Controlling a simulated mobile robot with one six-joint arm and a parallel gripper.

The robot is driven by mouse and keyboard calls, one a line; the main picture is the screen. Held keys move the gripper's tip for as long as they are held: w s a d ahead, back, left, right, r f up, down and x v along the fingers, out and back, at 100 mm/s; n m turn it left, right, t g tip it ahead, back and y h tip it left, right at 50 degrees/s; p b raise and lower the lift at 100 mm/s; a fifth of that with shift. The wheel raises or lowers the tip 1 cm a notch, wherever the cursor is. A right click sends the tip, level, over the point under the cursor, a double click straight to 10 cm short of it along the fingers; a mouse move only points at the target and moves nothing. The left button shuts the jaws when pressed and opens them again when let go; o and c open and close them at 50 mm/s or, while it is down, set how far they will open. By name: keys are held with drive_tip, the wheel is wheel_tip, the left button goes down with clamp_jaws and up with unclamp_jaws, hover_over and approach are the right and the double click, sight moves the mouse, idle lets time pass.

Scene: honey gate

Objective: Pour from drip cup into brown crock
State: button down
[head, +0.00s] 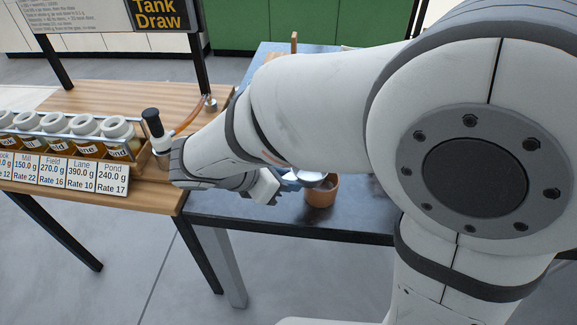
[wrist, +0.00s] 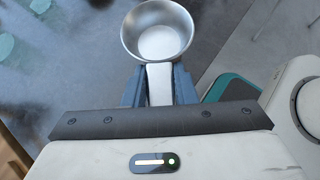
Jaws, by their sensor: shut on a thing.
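The drip cup (wrist: 157,32) is a silvery metal cup with a pale flat handle. My gripper (wrist: 159,85) is shut on that handle in the wrist view, with the cup beyond the fingertips. I look into its open mouth; whether it holds liquid I cannot tell. In the head view, part of the cup (head: 312,179) shows at the brown crock (head: 321,197), apparently over its rim; the exact gap is unclear. The crock stands on the dark table and is partly hidden. My gripper (head: 285,184) is partly covered by my arm there. The crock is not identifiable in the wrist view.
A wooden bench (head: 120,97) at left carries a rack of labelled honey jars (head: 87,130) and weight cards (head: 68,172). A black-handled valve (head: 154,128) with an orange hose stands near its edge. The dark table (head: 245,212) has bare room at its front left.

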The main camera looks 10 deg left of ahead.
drive_tip(key=shift+r, duration=0.2)
wheel_tip(320, 180, up, 3)
drive_tip(key=p, duration=0.3)
drive_tip(key=shift+p, duration=0.35)
drive_tip(key=shift+f, duration=0.1)
drive_tip(key=shift+w+d, duration=0.1)
